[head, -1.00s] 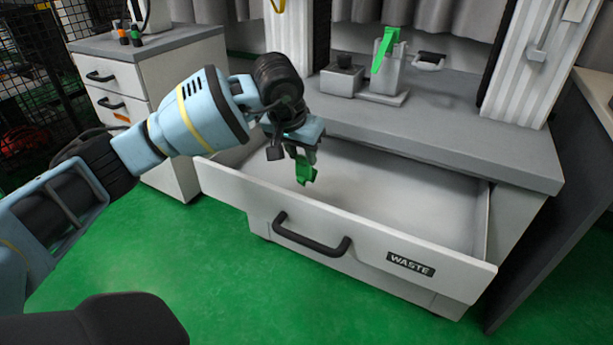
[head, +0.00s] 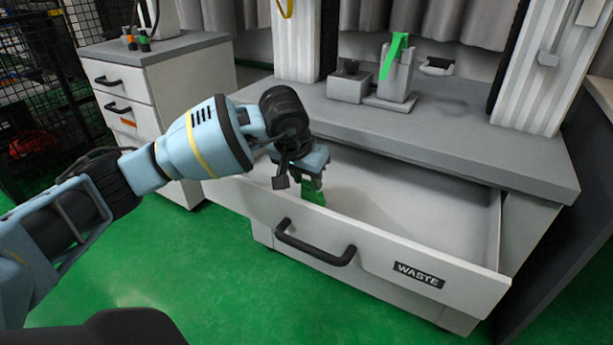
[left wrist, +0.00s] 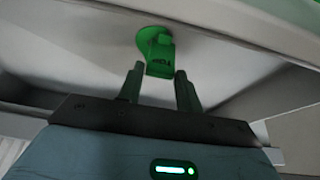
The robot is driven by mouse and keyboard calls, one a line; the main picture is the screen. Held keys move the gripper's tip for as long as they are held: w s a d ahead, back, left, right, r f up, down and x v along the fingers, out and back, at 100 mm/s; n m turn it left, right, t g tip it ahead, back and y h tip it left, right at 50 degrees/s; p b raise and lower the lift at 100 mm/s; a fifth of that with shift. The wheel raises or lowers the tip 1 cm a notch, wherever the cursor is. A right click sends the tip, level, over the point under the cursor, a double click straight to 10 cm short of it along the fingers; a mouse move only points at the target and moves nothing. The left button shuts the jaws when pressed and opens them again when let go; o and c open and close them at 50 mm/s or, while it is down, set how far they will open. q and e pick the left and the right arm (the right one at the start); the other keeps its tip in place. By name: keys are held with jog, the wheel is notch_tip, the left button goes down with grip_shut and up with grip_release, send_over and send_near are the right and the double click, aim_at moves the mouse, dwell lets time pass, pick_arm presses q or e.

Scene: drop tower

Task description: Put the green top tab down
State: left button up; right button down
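The green top tab (head: 314,193) is a small flat green piece inside the open waste drawer (head: 440,215). My left gripper (head: 311,181) points down into the drawer, behind its front panel. Whether the tab touches the drawer floor cannot be told. My right gripper is not in view.
The drawer front carries a dark handle (head: 314,244) and a WASTE label (head: 419,275). The worktop (head: 450,150) overhangs the drawer's back. A grey fixture with a green strip (head: 393,56) stands on it. A drawer cabinet (head: 125,92) stands at left. The drawer's right part is empty.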

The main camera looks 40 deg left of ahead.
pick_arm(q)
jog(key=o, duration=0.3)
jog(key=p+v, duration=0.4)
jog(key=v, duration=0.8)
jog(key=shift+r, duration=0.2)
jog(key=shift+a, duration=0.1)
